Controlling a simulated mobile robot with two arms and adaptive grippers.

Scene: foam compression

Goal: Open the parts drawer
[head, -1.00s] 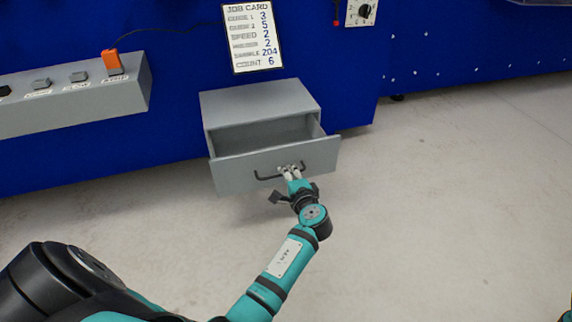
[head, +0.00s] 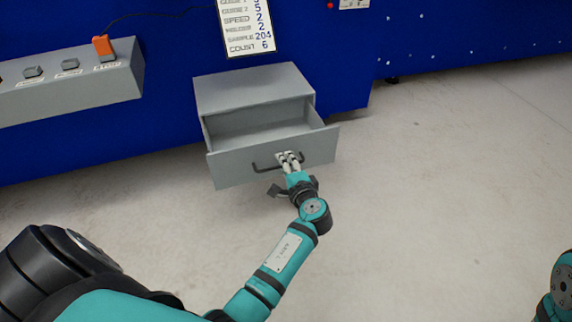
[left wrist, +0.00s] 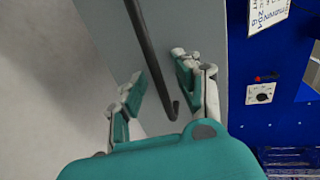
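The parts drawer (head: 235,169) is a grey box front pulled part way out of its grey cabinet (head: 255,86). Its inside shows and looks empty. A dark bar handle (head: 264,167) is on the front. My left gripper (head: 288,158) is at the right part of this handle. In the left wrist view, the handle (left wrist: 146,45) passes between the two fingers of my left gripper (left wrist: 160,80). The fingers stand apart with a visible gap, and contact with the bar is unclear. My right gripper is out of view.
A blue machine wall (head: 345,88) stands behind the cabinet, with a job card (head: 248,28) above it. A grey switch box (head: 70,88) with an orange switch (head: 103,46) is at left. The pale floor (head: 450,180) is clear at right.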

